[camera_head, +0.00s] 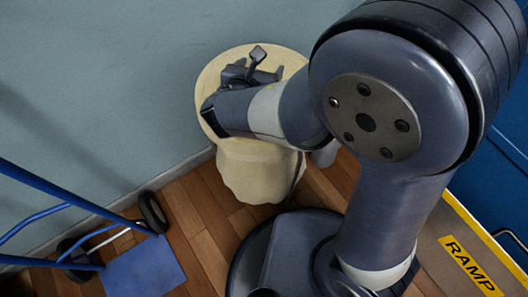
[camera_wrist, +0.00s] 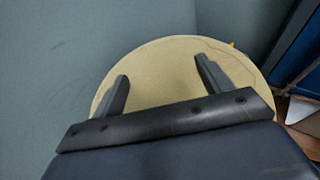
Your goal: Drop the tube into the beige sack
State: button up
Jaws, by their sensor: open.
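The beige sack (camera_head: 255,172) stands on the floor by the wall in the head view, with a wide round top. In the wrist view the sack (camera_wrist: 170,52) fills the area behind the fingers. My gripper (camera_head: 254,68) is over the sack's top, and my arm covers part of it. In the wrist view my gripper (camera_wrist: 163,72) has its two fingers wide apart with nothing between them. I see no tube in either view. Whether one lies inside the sack I cannot tell.
A blue hand truck (camera_head: 145,268) with black wheels stands at the lower left. A board marked RAMP (camera_head: 468,262) is at the lower right, beside a blue surface (camera_head: 500,165). The blue-grey wall (camera_head: 100,90) is close behind the sack. Some wooden floor (camera_head: 195,215) is clear.

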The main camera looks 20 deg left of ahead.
jog(key=p+v, duration=0.1)
jog(key=v, duration=0.4)
jog(key=shift+s, duration=0.2)
jog(key=b+x, duration=0.3)
jog(key=x, duration=0.7)
jog(key=shift+w+r+p, duration=0.2)
jog(key=shift+r+p, duration=0.85)
jog(key=shift+w+r+p, duration=0.2)
jog(key=shift+r+p, duration=0.8)
jog(key=shift+r, duration=0.1)
jog(key=shift+f, duration=0.1)
